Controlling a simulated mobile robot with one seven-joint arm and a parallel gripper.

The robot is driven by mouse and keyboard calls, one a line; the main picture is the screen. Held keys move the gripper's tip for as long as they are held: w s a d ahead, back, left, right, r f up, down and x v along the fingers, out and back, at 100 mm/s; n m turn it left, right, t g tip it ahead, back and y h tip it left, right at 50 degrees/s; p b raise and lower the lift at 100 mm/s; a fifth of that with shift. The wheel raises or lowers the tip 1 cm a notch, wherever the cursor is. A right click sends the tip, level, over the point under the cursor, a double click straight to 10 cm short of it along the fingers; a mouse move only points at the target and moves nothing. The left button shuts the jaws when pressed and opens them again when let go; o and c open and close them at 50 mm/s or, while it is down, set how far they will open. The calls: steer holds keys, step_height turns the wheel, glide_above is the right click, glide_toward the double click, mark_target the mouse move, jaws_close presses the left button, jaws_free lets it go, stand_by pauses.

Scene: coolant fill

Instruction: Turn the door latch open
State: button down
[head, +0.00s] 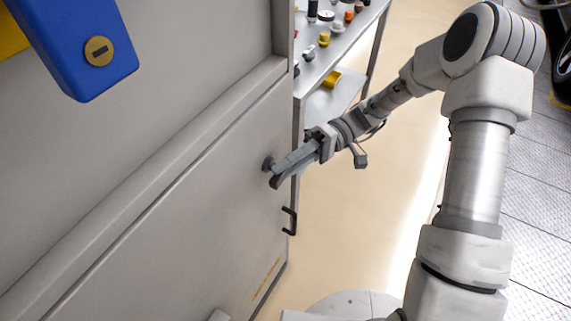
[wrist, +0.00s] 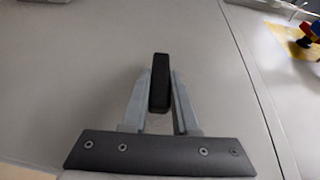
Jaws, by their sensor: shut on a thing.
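The door latch is a small dark lever on a round base (head: 267,163), near the right edge of the pale grey door (head: 190,225). In the wrist view the black latch lever (wrist: 159,85) stands upright between my two fingers. My gripper (head: 275,177) reaches the door from the right in the head view; its fingers also show in the wrist view (wrist: 162,76). It is shut on the lever. The fingers hide part of the latch in the head view.
A metal shelf (head: 340,45) with small coloured parts stands behind the cabinet's right edge. A blue box (head: 75,45) is at the upper left.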

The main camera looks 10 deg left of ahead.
steer(key=shift+g+y, duration=0.3)
stand_by(0.5)
steer(key=c, duration=0.7)
jaws_free()
steer(key=p+v, duration=0.1)
steer(key=v, duration=1.6)
steer(key=shift+w+d+f, duration=0.1)
steer(key=shift+w+d, duration=0.05)
